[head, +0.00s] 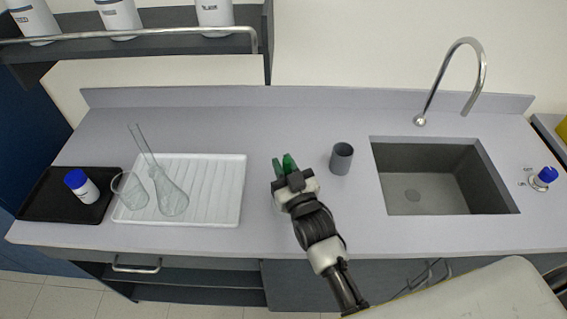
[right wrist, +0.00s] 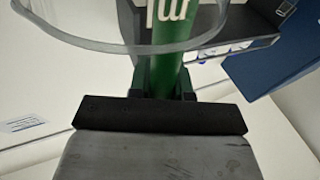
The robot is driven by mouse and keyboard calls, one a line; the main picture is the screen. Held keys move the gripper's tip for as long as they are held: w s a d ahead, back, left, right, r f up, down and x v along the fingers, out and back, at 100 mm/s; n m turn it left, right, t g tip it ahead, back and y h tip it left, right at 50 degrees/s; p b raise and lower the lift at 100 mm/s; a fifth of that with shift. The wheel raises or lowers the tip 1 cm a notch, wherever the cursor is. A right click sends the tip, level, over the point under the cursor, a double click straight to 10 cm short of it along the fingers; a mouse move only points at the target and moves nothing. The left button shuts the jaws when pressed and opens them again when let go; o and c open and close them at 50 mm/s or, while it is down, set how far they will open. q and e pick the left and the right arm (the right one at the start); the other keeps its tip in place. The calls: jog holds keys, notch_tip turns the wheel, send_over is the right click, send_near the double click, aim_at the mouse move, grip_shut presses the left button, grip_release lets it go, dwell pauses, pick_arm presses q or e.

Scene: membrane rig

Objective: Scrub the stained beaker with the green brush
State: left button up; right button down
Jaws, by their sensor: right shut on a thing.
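A clear glass beaker (head: 131,194) stands at the left end of the white ribbed drainer tray (head: 228,205). Any stain on it is too small to tell. My right gripper (head: 285,164) is over the counter, right of the tray and apart from the beaker. In the right wrist view its two fingers (right wrist: 165,80) are shut on a green handle (right wrist: 168,62) with white marks at its top, seemingly the green brush. The brush head is out of view. A clear curved band crosses the top of that view; I cannot tell what it is. My left gripper is not in view.
A clear flask (head: 172,196) and a glass tube (head: 142,146) are beside the beaker. A black tray (head: 45,205) holds a blue-capped bottle (head: 81,186). A grey cup (head: 341,158) stands left of the sink (head: 435,180) and tap (head: 481,70). The back counter is clear.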

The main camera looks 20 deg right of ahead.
jog(key=shift+d, duration=0.85)
jog(key=shift+s+r+p, duration=0.1)
jog(key=shift+s+p, duration=0.1)
jog(key=shift+p, duration=0.2)
jog(key=shift+s+r+p, duration=0.6)
jog(key=shift+r+p, duration=1.4)
jog(key=shift+p, duration=0.25)
notch_tip(320, 180, down, 4)
jog(key=b, duration=0.3)
jog(key=shift+w, duration=0.1)
